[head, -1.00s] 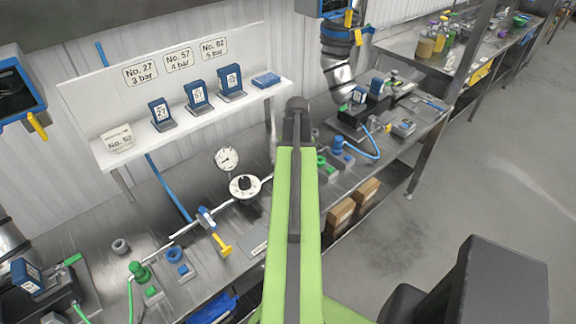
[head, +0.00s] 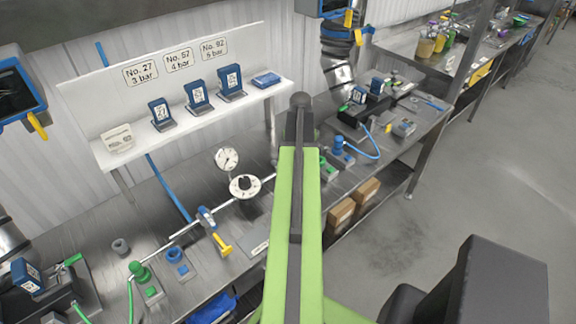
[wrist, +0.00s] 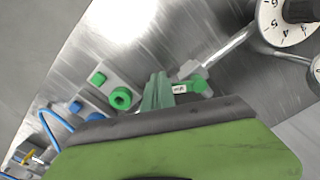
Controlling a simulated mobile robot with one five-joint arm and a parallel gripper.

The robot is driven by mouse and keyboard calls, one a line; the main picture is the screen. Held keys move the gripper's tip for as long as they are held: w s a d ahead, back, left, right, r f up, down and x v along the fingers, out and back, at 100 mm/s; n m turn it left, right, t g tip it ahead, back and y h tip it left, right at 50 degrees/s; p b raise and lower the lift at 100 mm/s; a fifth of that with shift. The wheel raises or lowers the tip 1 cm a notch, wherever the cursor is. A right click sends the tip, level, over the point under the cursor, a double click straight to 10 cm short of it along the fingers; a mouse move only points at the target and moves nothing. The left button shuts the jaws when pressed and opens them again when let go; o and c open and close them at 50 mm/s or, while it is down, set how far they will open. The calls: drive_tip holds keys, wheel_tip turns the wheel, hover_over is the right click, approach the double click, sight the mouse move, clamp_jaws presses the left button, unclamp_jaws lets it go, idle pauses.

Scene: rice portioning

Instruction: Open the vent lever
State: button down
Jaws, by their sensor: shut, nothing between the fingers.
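A green lever (wrist: 198,84) with a small white label sits at the end of the metal pipe in the wrist view; I take it to be the vent lever. My gripper (wrist: 158,88) shows as ridged green fingertips, shut and empty, just left of the label. I cannot tell whether they touch the lever. The green and grey body of my arm fills the bottom of the wrist view. In the head view my green arm hides the fingertips and this lever.
The pipe runs to a white dial with a black knob (head: 244,184), below a round gauge (head: 227,158). A yellow-handled valve (head: 221,243) sits further left. Green and blue fittings (wrist: 120,98) stand left of my fingertips. A shelf (head: 190,124) holds blue devices behind.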

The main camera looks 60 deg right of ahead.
drive_tip(key=shift+w+d, duration=0.3)
drive_tip(key=shift+d, duration=0.45)
drive_tip(key=r+p, duration=0.7)
drive_tip(key=shift+d+r, duration=0.15)
drive_tip(key=shift+d, duration=0.25)
drive_tip(key=shift+w+f, duration=0.1)
drive_tip(key=shift+f, duration=0.1)
